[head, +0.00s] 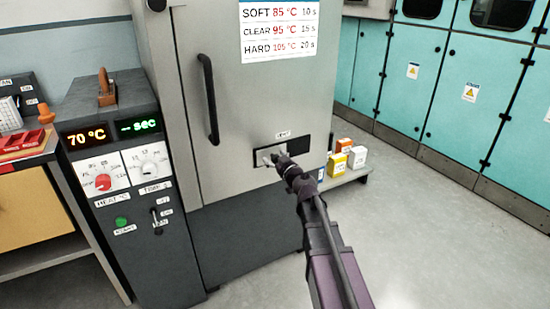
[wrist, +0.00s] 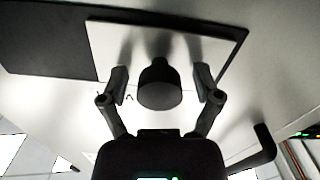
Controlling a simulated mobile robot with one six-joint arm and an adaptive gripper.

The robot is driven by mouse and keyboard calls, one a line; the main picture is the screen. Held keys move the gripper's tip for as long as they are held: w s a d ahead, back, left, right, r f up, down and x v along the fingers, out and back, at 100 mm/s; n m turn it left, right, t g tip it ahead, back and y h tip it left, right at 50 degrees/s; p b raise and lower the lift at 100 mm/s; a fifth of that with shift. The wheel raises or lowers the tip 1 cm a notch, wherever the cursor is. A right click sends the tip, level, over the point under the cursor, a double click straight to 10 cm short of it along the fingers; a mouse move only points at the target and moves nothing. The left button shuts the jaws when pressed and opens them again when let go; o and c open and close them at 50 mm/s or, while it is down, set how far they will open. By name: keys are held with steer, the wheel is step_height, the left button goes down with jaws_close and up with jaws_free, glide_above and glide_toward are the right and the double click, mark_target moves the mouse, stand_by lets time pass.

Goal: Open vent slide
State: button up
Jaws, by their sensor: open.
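The vent slide is a pale plate with a dark round knob, set in the front of the grey cabinet. In the wrist view the slide plate (wrist: 205,48) sits beside a dark area (wrist: 50,40) to its left. The knob (wrist: 160,88) stands out between the two fingers of my gripper (wrist: 161,84), which are open with a gap on each side. In the head view my gripper (head: 274,160) is at the slide plate (head: 262,152), under a small label. A dark area shows to the right of the plate. My gripper hides the knob there.
A black door handle (head: 209,100) is up and left of the slide; it also shows in the wrist view (wrist: 255,150). A control box (head: 120,170) stands at left. Small boxes (head: 356,157) sit on a low shelf at right. The floor at right is clear.

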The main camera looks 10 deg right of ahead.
steer(key=shift+w, duration=0.1)
jaws_close()
stand_by(0.3)
steer(key=shift+w+a, duration=0.1)
